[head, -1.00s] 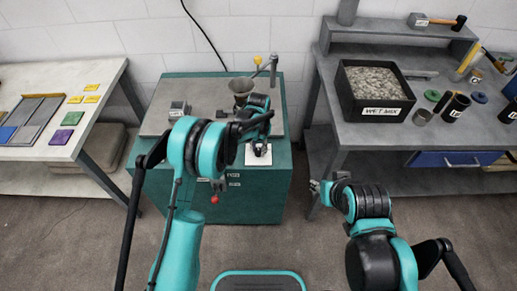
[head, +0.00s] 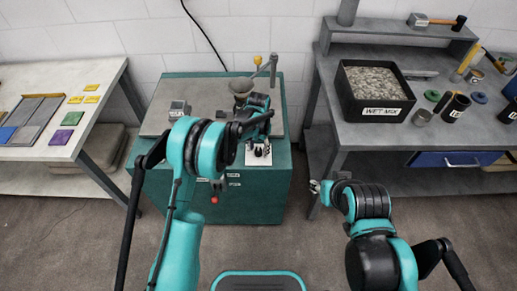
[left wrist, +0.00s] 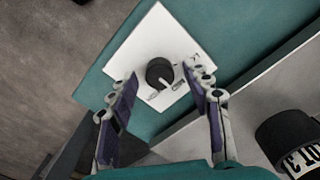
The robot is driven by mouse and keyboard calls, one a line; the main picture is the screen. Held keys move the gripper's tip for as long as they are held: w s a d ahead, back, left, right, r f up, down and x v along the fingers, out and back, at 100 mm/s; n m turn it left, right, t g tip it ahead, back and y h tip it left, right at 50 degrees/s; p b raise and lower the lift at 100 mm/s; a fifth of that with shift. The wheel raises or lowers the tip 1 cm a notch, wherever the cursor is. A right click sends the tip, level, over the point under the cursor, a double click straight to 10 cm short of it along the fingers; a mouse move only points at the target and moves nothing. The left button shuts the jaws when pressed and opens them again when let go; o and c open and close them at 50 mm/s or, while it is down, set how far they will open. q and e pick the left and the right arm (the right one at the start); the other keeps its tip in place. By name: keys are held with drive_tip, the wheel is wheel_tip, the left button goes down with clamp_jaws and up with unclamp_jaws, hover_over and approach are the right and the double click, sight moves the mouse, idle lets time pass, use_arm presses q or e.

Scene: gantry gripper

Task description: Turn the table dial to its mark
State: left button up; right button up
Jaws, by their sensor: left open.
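The dial (left wrist: 160,73) is a round black knob with a pale pointer line, on a white square plate (left wrist: 130,48). The pointer is angled toward the lower right in the left wrist view. Small dark marks show on the plate right of the knob, too small to read. My left gripper (left wrist: 162,80) is open, its two fingers apart on either side of the knob; I cannot tell whether they touch it. In the head view the plate (head: 250,160) is partly covered by my left gripper. My right gripper (head: 315,187) hangs away from the dial; its jaw state is unclear.
The plate is on the teal machine (head: 265,200), which carries a funnel (head: 241,87) and a grey block (head: 179,109). A right bench holds a WET MIX tray (head: 382,113) and several cups. A left table (head: 75,150) holds coloured tiles. Floor in front is clear.

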sight(258, 151)
use_arm(q)
wheel_tip(258, 151, up, 12)
idle(0.4)
drive_tip(key=shift+f, duration=0.1)
drive_tip(key=s+a+r+n+t, duration=0.3)
drive_tip(key=s+a+r, duration=0.7)
drive_tip(key=s+r, duration=0.2)
drive_tip(key=s+a+f+n+t, duration=0.1)
drive_tip(key=s+a, duration=0.3)
drive_tip(key=s, duration=0.4)
drive_tip(key=s+a+f+n+t, duration=0.1)
drive_tip(key=s+a+n+t, duration=0.1)
drive_tip(key=s, duration=0.6)
drive_tip(key=shift+s+a+n+t, duration=0.35)
drive_tip(key=shift+a+t, duration=0.25)
drive_tip(key=shift+a, duration=0.25)
